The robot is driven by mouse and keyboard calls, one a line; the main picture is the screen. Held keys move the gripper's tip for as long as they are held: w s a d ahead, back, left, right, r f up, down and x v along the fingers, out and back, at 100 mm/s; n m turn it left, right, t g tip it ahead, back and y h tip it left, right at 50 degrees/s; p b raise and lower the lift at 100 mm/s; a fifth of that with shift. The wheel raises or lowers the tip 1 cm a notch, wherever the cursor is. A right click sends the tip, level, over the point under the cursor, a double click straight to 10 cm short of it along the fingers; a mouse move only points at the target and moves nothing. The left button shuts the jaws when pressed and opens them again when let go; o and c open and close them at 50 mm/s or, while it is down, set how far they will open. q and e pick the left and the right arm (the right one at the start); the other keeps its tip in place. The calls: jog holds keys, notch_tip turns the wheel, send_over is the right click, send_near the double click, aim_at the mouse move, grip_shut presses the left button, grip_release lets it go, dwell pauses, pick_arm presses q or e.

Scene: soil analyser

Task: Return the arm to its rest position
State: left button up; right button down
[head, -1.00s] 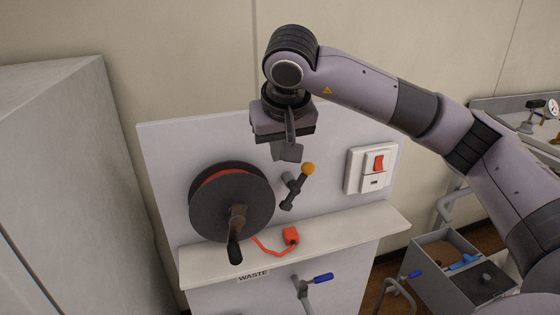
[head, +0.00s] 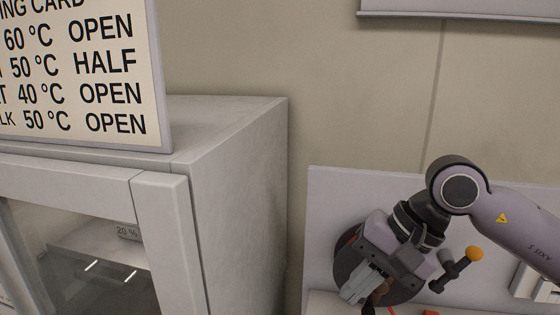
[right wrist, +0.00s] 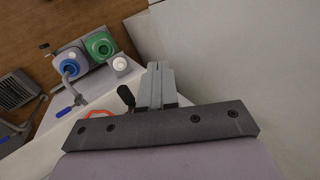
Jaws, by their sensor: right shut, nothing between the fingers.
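My right arm (head: 515,222) comes in from the right edge of the head view. Its gripper (head: 355,296) points down and to the left, in front of the dark cable reel (head: 347,248) on the pale panel. The fingers are shut with nothing between them. In the right wrist view the closed fingers (right wrist: 158,76) show at the centre, near the black reel handle (right wrist: 126,95); I cannot tell whether they touch anything. My left gripper is not in view.
A lever with an orange knob (head: 474,254) stands right of the gripper. A grey cabinet (head: 235,180) with a glass front and a lettered card (head: 85,75) fill the left. The wrist view shows blue (right wrist: 70,66) and green (right wrist: 100,45) fittings.

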jog(key=s+a+r+m+g+y, duration=0.2)
jog(key=s+a+m+g+y, duration=0.3)
jog(key=a+m+y, duration=0.5)
jog(key=w+d+f+n+t+h+p, duration=0.1)
jog(key=w+d+f+n+t+h, duration=0.25)
jog(key=n+t, duration=0.5)
jog(key=d+f+n+t+h, duration=0.2)
jog(key=d+f+n+t, duration=0.4)
jog(key=n, duration=0.5)
jog(key=w+d+f+n+t+h+p, duration=0.1)
jog(key=d+f+n+t+h, duration=0.2)
jog(key=f+n+t, duration=0.55)
jog(key=s+d+f+m+g+h, duration=0.2)
jog(key=s+d+f+m+g, duration=0.1)
jog(key=f, duration=0.5)
jog(key=s+d+f+m+g+h, duration=0.3)
jog(key=s+f+m+g, duration=0.2)
jog(key=s+f+m, duration=0.3)
jog(key=shift+s+d, duration=0.2)
jog(key=shift+s, duration=1)
